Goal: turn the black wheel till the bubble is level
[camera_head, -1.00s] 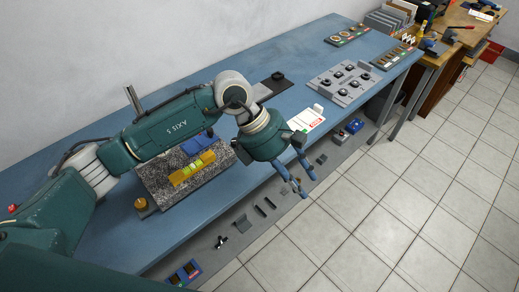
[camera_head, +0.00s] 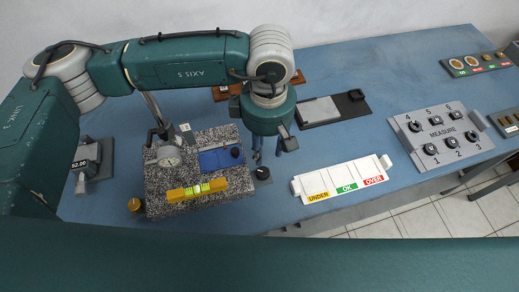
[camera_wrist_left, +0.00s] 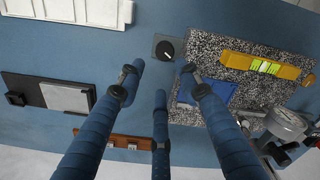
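The black wheel (camera_head: 262,173) is a small round knob with a light mark, on a grey square plate beside the speckled granite slab (camera_head: 160,206). It also shows in the left wrist view (camera_wrist_left: 165,50). The yellow level (camera_head: 180,194) lies on the slab's front part, and its green vial shows in the left wrist view (camera_wrist_left: 264,67). The bubble is too small to place surely. My left gripper (camera_head: 267,150) is above the bench by the wheel. In the left wrist view its three blue fingers (camera_wrist_left: 162,79) are spread and empty, apart from the wheel. My right gripper is out of view.
A white UNDER/OK/OVER tray (camera_head: 343,180) lies right of the wheel, with a grey MEASURE panel (camera_head: 437,137) beyond. Bare blue bench lies between.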

